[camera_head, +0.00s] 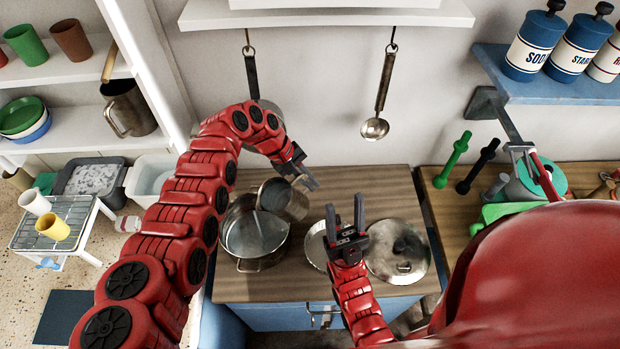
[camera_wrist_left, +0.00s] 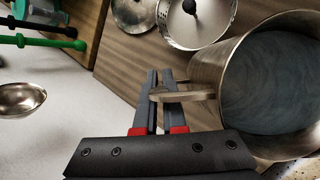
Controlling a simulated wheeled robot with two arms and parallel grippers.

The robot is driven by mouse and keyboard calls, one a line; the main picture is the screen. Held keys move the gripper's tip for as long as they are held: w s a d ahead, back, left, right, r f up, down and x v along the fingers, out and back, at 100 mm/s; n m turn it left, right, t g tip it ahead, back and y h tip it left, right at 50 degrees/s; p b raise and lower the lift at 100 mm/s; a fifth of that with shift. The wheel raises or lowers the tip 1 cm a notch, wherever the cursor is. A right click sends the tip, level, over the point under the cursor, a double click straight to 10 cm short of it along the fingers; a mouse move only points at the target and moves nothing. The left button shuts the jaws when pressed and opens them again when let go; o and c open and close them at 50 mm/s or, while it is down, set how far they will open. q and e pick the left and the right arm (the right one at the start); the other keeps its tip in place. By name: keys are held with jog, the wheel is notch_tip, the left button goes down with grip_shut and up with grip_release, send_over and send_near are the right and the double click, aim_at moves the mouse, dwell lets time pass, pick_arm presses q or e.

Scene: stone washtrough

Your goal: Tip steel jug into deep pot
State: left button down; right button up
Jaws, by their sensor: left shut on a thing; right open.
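The steel jug (camera_head: 290,199) is held by its handle in my left gripper (camera_head: 306,178), over the upper right rim of the deep pot. The jug looks tilted toward the pot, but how far is hard to tell. In the left wrist view the fingers (camera_wrist_left: 166,98) are shut on the handle of the jug (camera_wrist_left: 206,66), and a grey-blue surface shows inside it. The deep pot (camera_head: 258,262) stands on the wooden counter, with a smooth grey inside. No stream shows between them. My right gripper (camera_head: 346,226) is open and empty, above the lids to the right.
A ladle (camera_head: 376,128) hangs on the wall behind. A green bar (camera_head: 452,160) and black bar (camera_head: 478,166) stand at right. The counter (camera_head: 345,188) is bare behind the lids.

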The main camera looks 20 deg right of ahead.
pick_arm(q)
jog(key=shift+a+r+h+p, duration=0.1)
jog(key=shift+r+h+p, duration=0.25)
jog(key=shift+p, duration=0.5)
jog(key=shift+a+r+h+p, duration=0.1)
jog(key=shift+r+h+p, duration=0.25)
jog(key=shift+p, duration=0.1)
dwell(1.5)
jog(key=shift+s+a+r+m+h, duration=0.15)
jog(key=shift+a+r+m+h, duration=0.2)
jog(key=shift+h, duration=0.15)
dwell(1.1)
jog(key=shift+s+a+r+t+h+b, duration=0.1)
jog(key=shift+a+r+t+h+b, duration=0.25)
jog(key=shift+h, duration=0.15)
dwell(3.1)
